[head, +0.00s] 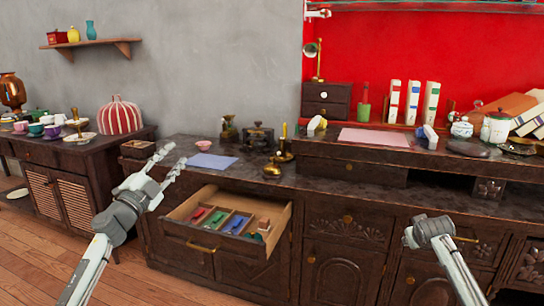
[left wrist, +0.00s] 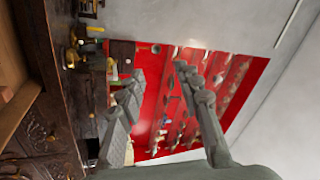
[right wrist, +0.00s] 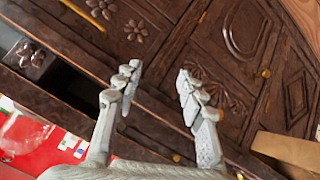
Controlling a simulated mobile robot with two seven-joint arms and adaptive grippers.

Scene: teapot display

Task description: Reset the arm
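My left gripper (head: 174,159) is raised in front of the dark cabinet in the head view, left of and above the open drawer (head: 185,206). Its fingers are spread with nothing between them; they also show apart in the left wrist view (left wrist: 158,85). My right arm (head: 432,240) comes in at the lower right in front of the cabinet doors, and its fingers are hidden in the head view. In the right wrist view the right gripper's fingers (right wrist: 158,85) are apart and empty, with carved cabinet fronts behind them.
The open drawer holds several small coloured items in compartments. The cabinet top (head: 330,184) carries a blue sheet (head: 212,161), a pink bowl (head: 204,145) and brass pieces. A side table (head: 62,153) with cups and a striped cover (head: 120,116) stands left. The wooden floor (head: 40,245) is clear.

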